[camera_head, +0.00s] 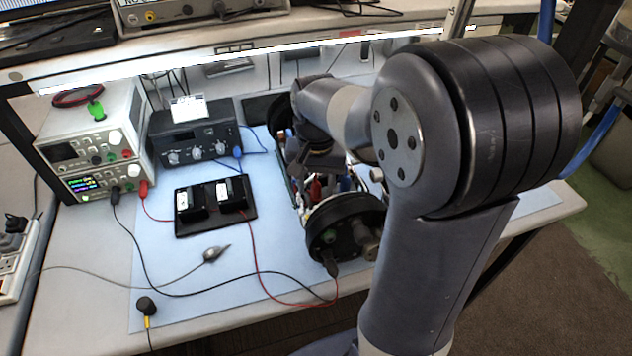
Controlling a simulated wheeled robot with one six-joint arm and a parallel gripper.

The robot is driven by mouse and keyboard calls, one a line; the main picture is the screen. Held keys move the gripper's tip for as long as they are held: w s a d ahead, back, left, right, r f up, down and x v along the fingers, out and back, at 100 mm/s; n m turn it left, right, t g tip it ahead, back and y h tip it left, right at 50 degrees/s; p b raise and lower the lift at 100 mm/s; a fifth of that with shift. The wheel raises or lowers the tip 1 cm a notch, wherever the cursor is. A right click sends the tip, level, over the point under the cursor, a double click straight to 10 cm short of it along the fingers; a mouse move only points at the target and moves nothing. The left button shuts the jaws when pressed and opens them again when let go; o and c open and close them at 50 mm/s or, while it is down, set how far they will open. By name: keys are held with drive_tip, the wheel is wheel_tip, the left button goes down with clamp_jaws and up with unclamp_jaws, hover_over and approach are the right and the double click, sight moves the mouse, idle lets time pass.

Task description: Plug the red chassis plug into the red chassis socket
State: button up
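The black round end cap (347,226) of the cylinder unit faces the front of the bench. A small green fitting (329,237) shows on its face. A dark plug (331,266) sits at the cap's lower edge, where a red wire and a black wire come together. A small red piece (315,190) shows just below my gripper (313,165), among the unit's inner parts. I cannot tell whether it is the red chassis plug or whether my gripper holds it. The red chassis socket is not clearly visible.
A black tray (240,222) with two dark modules lies on the blue mat (185,285). Stacked power supplies (92,155) and a black instrument (180,140) stand at the left. Loose wires cross the front of the mat. My arm blocks the right side.

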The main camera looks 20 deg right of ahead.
drive_tip(key=shift+r, duration=0.1)
wheel_tip(320, 180, up, 11)
drive_tip(key=shift+f+b, duration=0.2)
drive_tip(key=shift+b, duration=0.15)
idle(0.4)
wheel_tip(320, 180, down, 11)
drive_tip(key=shift+r+p, duration=0.1)
drive_tip(key=shift+p, duration=0.3)
drive_tip(key=shift+r, duration=0.15)
drive_tip(key=shift+r, duration=0.1)
